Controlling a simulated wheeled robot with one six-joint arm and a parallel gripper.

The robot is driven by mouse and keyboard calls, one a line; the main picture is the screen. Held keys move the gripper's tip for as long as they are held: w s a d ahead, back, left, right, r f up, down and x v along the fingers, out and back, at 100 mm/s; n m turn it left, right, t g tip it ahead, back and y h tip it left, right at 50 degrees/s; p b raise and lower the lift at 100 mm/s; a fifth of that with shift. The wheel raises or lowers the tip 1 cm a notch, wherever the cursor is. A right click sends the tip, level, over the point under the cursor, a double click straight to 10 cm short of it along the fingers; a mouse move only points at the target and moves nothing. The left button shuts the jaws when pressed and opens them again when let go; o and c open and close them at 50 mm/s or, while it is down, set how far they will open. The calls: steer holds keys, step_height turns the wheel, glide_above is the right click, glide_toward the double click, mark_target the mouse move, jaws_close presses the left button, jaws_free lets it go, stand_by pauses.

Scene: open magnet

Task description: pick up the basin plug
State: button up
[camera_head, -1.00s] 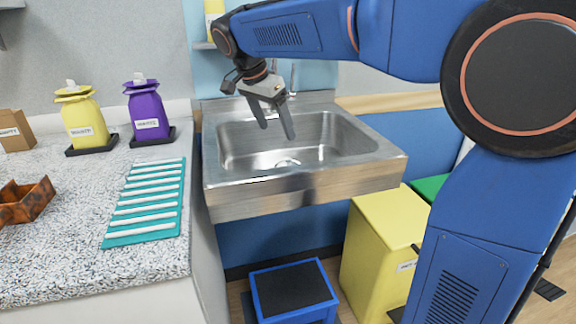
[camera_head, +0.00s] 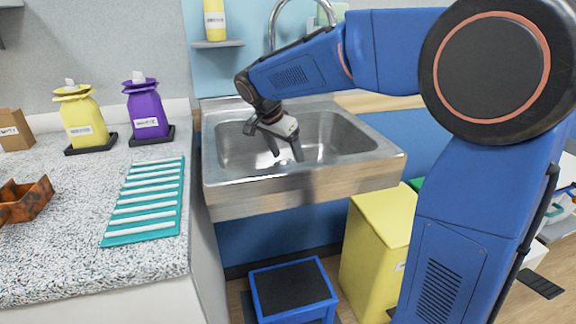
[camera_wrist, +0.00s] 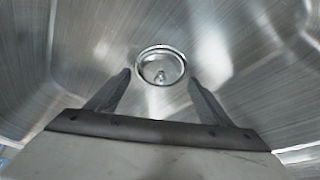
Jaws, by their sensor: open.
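The basin plug (camera_wrist: 161,68) is a round metal disc with a small knob, seated in the bottom of the steel sink (camera_head: 225,188). In the wrist view it lies just beyond my fingertips and between their lines. In the head view the plug is mostly hidden behind my gripper; only a small part of the drain area shows. My gripper (camera_head: 288,156) is open and empty, pointing down inside the basin above the plug. Its two dark fingers also show in the wrist view (camera_wrist: 160,78), apart from the plug as far as I can tell.
The sink's raised walls and front rim surround my gripper. A curved tap (camera_head: 273,30) rises behind. A small shelf (camera_head: 218,44) holds a yellow bottle (camera_head: 214,20). The counter at left holds a teal ribbed mat (camera_head: 146,200) and yellow and purple dispensers (camera_head: 148,112). A yellow bin (camera_head: 375,250) stands below.

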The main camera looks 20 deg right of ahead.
steer(key=shift+w+d+f, duration=0.1)
steer(key=shift+f, duration=0.2)
steer(key=shift+c, duration=0.4)
steer(key=c, duration=1.1)
steer(key=shift+o, duration=0.2)
